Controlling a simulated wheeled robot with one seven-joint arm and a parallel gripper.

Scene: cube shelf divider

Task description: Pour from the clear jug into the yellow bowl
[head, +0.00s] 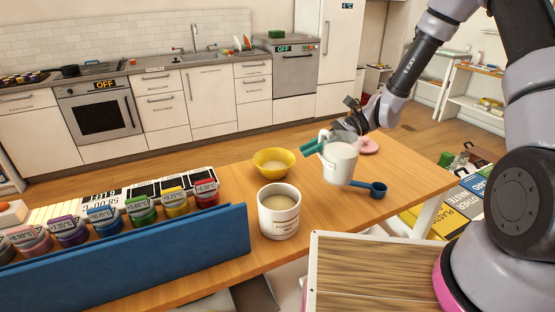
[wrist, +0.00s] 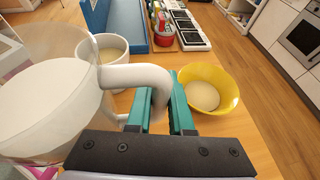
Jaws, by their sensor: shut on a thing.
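The clear jug (head: 340,168) holds white contents and stands over the right part of the table, about upright; I cannot tell whether its base touches the table. My gripper (head: 313,147) has green fingers shut on the jug's white handle. In the wrist view the jug (wrist: 45,105) fills the left side and its handle (wrist: 135,76) passes between the fingers (wrist: 168,95). The yellow bowl (head: 265,168) stands on the table left of the jug in the head view, with pale contents at its bottom. In the wrist view the bowl (wrist: 228,82) is right of the fingers.
A white pot (head: 279,222) with pale contents stands in front of the bowl. A blue scoop (head: 377,189) and a pink dish (head: 368,146) lie near the jug. Bare wood shows right of the jug.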

